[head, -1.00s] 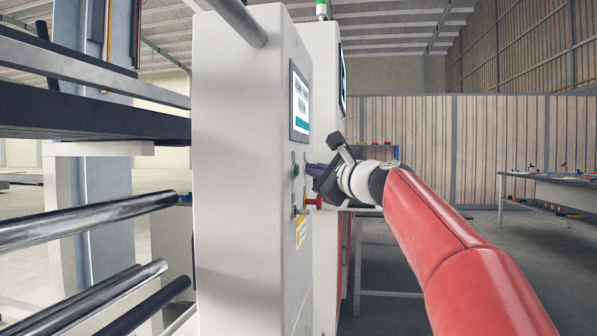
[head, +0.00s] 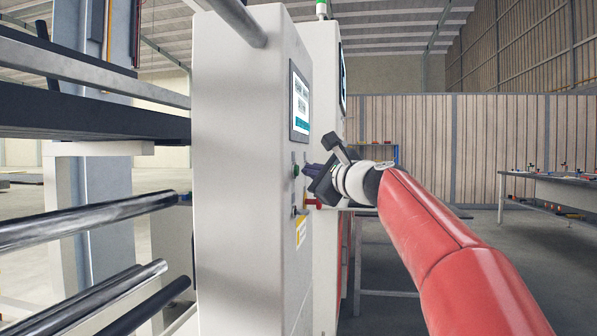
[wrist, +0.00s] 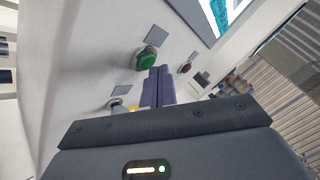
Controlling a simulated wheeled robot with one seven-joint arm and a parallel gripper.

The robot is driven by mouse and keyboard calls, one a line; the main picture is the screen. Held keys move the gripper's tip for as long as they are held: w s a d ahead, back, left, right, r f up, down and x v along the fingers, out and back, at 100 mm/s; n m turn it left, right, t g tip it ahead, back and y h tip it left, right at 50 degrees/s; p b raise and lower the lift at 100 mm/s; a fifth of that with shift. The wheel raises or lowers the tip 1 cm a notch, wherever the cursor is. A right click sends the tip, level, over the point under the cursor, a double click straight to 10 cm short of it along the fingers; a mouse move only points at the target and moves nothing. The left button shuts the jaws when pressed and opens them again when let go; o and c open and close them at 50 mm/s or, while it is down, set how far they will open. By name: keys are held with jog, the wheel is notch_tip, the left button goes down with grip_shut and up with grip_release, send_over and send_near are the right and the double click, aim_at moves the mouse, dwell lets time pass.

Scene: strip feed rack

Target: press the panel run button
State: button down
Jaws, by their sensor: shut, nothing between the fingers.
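The panel's green button (head: 295,171), which looks like the run button, stands out from the face of the grey cabinet (head: 240,200). In the wrist view the green button (wrist: 146,61) is round and sits by a blank label plate. My gripper (head: 305,170) is shut and empty, its purple fingers pointing at the panel. In the wrist view the fingertips (wrist: 159,70) appear just beside the lower right edge of the green button; I cannot tell if they touch it. A dark red button (wrist: 185,68) sits to the right of the fingertips.
A screen (head: 300,103) is above the buttons. A black selector switch (head: 298,211) and a red knob (head: 312,203) are below. Dark rollers (head: 90,217) stick out at the left. Open floor and a table (head: 560,186) lie to the right.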

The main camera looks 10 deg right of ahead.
jog(key=shift+w+a, duration=0.15)
jog(key=shift+a, duration=0.3)
dwell(0.4)
jog(key=shift+d, duration=0.15)
jog(key=shift+s+d, duration=0.3)
jog(key=shift+d, duration=0.4)
jog(key=shift+d, duration=0.1)
jog(key=shift+s+d+b, duration=0.15)
jog(key=shift+s+d, duration=0.1)
jog(key=shift+d, duration=0.5)
jog(key=shift+s+d+b, duration=0.2)
jog(key=shift+s+d, duration=0.05)
jog(key=shift+d, duration=0.55)
jog(key=shift+s+d+b, duration=0.15)
jog(key=shift+s+d, duration=0.1)
jog(key=shift+d, duration=0.5)
